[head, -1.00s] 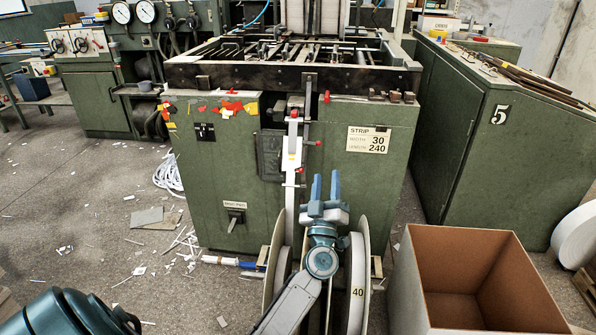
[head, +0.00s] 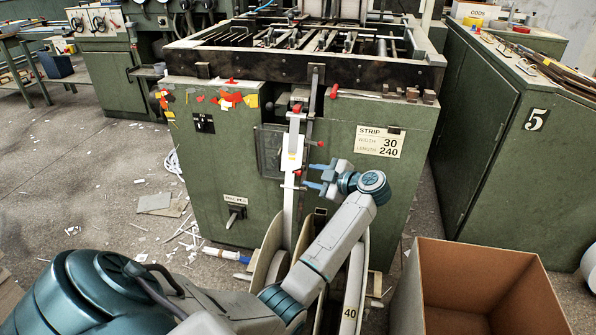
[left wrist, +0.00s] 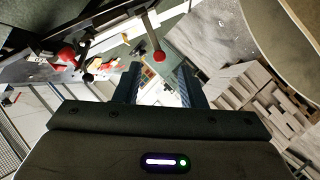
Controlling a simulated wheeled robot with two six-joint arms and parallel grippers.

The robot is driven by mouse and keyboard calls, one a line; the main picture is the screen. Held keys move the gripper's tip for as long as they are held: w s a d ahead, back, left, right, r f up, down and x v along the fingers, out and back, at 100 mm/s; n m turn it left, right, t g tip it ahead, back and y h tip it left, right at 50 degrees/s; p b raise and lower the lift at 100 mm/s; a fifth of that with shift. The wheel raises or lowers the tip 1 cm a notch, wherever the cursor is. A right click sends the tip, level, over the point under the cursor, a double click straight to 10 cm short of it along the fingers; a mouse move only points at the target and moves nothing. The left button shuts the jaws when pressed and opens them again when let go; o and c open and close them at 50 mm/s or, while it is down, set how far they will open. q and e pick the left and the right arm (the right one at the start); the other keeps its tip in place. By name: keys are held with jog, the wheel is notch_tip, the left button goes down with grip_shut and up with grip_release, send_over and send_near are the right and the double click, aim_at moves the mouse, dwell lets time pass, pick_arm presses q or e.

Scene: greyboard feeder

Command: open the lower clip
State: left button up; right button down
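The white strip channel (head: 291,190) runs down the front of the green feeder. The lower clip (head: 297,172) shows as a small red-tipped part across the channel. An upper red-tipped lever (head: 319,143) sits above it on the right. My left gripper (head: 314,176) points left, just right of the lower clip, with its two blue fingers apart. In the left wrist view a red knob (left wrist: 159,56) on a rod appears between the open fingers (left wrist: 160,88), beyond their tips. I cannot tell whether they touch the clip. My right gripper is out of view.
The strip reels (head: 350,300) stand below the channel, under my left forearm. An open cardboard box (head: 410,290) is at the lower right. The green feeder body (head: 370,185) stands close behind the gripper. Paper scraps lie on the floor at left.

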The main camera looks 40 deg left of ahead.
aim_at(301, 173)
pick_arm(q)
jog(key=x, duration=0.8)
jog(key=shift+w+f, duration=0.1)
jog(key=shift+f, duration=0.05)
jog(key=shift+c, duration=0.5)
grip_shut()
